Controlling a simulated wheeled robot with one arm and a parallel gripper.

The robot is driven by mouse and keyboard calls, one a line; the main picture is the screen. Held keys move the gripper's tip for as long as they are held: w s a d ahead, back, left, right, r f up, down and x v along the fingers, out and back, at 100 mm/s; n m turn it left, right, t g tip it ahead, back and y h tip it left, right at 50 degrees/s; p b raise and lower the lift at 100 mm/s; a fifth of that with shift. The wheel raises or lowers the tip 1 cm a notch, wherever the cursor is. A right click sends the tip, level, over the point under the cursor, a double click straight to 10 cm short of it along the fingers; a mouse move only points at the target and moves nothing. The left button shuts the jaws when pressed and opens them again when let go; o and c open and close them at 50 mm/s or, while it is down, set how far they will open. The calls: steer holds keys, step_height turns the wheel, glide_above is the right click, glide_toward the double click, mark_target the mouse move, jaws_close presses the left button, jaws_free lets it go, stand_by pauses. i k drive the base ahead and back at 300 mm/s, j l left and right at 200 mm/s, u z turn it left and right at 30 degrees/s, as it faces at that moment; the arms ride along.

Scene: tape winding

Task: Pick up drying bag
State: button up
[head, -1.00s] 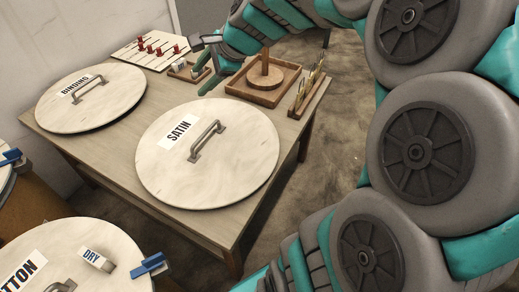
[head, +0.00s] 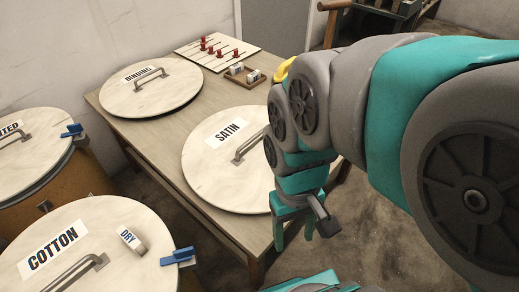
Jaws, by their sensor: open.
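The drying bag (head: 131,241) is a small white packet marked DRY in blue. It lies on the round pale lid marked COTTON (head: 85,215), between the lid's label and a blue clip (head: 178,256). My gripper (head: 294,238) points down with its teal fingers apart and nothing seen between them. It is well to the right of the bag, in front of the table's right edge as the head view shows it. Its height above the floor is hard to judge.
A metal handle (head: 75,274) stands on the cotton lid near the bag. Lids marked SATIN (head: 205,165) and BINDING (head: 125,100) lie on the wooden table (head: 135,138). Another lid (head: 35,160) with a blue clip (head: 72,131) is at left. A pegged board (head: 220,52) is behind.

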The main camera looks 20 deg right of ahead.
mark_target(132, 241)
steer(key=u, duration=3.05)
steer(key=z, duration=1.45)
steer(key=k+u, duration=0.25)
steer(key=k+j+u, duration=0.1)
steer(key=k+u, duration=0.2)
steer(key=k, duration=0.15)
